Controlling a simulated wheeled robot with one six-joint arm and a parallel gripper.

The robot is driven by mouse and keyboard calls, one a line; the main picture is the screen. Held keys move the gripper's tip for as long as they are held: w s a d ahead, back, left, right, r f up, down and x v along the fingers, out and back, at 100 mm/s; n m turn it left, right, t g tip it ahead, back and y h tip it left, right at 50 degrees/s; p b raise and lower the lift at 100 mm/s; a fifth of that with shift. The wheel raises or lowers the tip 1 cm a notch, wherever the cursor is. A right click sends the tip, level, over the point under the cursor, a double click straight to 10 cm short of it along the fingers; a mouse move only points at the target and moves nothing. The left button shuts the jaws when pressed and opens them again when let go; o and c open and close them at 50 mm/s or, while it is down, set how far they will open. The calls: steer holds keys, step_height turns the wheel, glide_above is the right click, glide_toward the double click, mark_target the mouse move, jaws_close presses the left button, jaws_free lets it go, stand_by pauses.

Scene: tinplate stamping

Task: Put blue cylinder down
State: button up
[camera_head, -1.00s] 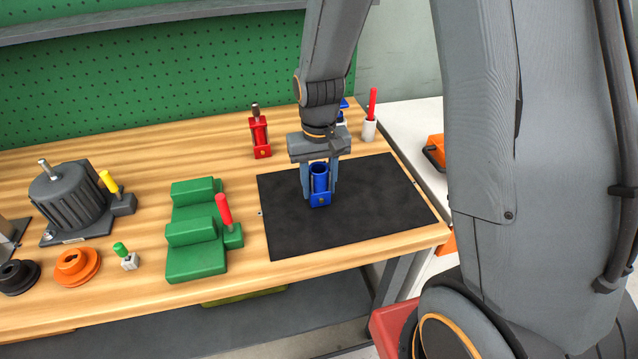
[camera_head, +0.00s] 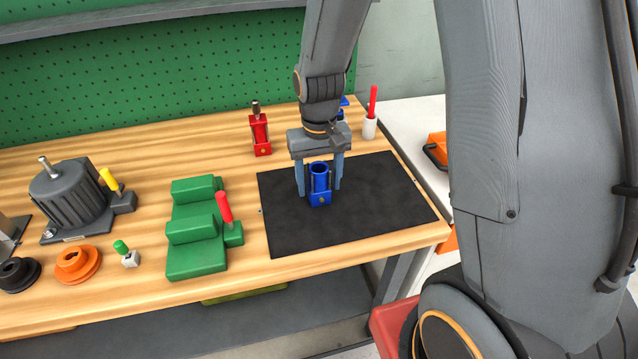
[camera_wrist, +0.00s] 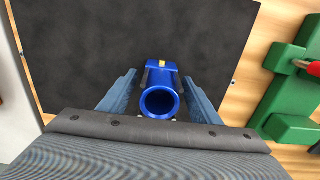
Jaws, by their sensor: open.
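The blue cylinder (camera_head: 320,183) stands upright on the black mat (camera_head: 382,205), towards the mat's left half. My gripper (camera_head: 319,188) is over it from above, with its two fingers apart on either side of the cylinder. In the wrist view the cylinder (camera_wrist: 160,97) lies between the two open fingers, with a gap visible on each side. Its hollow round top faces the camera. The mat (camera_wrist: 100,45) also fills much of the wrist view.
A green stepped block (camera_head: 195,230) with a red-handled part stands left of the mat. A red cylinder unit (camera_head: 260,135) stands behind, and a white holder (camera_head: 369,128) with a red stick at the back right. The mat's right side is clear.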

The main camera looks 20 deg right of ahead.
step_height(320, 180, up, 11)
steer(key=b, duration=0.2)
steer(key=s+d+f, duration=0.2)
steer(key=s, duration=0.3)
steer(key=s+d+f+t, duration=0.1)
steer(key=s+d+f, duration=0.1)
steer(key=s, duration=0.3)
steer(key=shift+s+d+f, duration=0.35)
steer(key=shift+f, duration=0.45)
